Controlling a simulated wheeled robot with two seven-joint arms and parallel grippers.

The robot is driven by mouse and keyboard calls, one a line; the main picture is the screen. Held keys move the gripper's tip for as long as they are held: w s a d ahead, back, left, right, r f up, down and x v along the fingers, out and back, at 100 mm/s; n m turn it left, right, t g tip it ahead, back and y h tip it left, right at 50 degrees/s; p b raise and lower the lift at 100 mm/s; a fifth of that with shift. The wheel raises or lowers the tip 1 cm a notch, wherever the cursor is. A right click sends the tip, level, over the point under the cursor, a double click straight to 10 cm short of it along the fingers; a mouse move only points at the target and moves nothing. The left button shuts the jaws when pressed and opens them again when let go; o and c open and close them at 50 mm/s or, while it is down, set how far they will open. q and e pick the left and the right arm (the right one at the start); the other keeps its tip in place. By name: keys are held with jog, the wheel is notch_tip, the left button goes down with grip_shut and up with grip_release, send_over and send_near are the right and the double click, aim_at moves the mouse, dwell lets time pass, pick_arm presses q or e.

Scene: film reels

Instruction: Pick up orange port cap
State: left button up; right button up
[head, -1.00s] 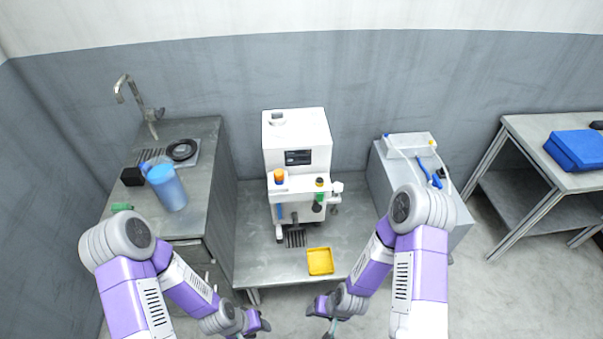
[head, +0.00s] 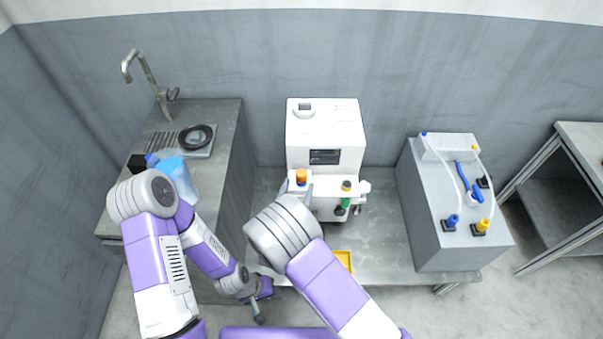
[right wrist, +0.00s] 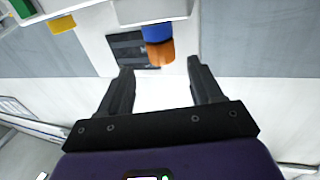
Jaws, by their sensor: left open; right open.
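The orange port cap (head: 301,175) sits upright at the front left of the white machine (head: 325,133), with a blue part under it. In the right wrist view the orange cap (right wrist: 160,53) shows just beyond the fingertips, roughly centred between them, with the blue part touching it. My right gripper (right wrist: 160,68) is open and empty; I see no contact with the cap. In the head view my right arm hides most of this gripper. My left gripper (head: 262,303) is open and low at the front, away from the machine.
A yellow tray (head: 344,259) lies on the table in front, partly hidden by my arm. A grey box (head: 450,215) with tubes stands right; a sink counter (head: 222,145) stands left.

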aim_at(300, 178)
jog(key=b+x, duration=0.1)
jog(key=x, duration=0.5)
jog(key=shift+a, duration=0.15)
jog(key=c, duration=1)
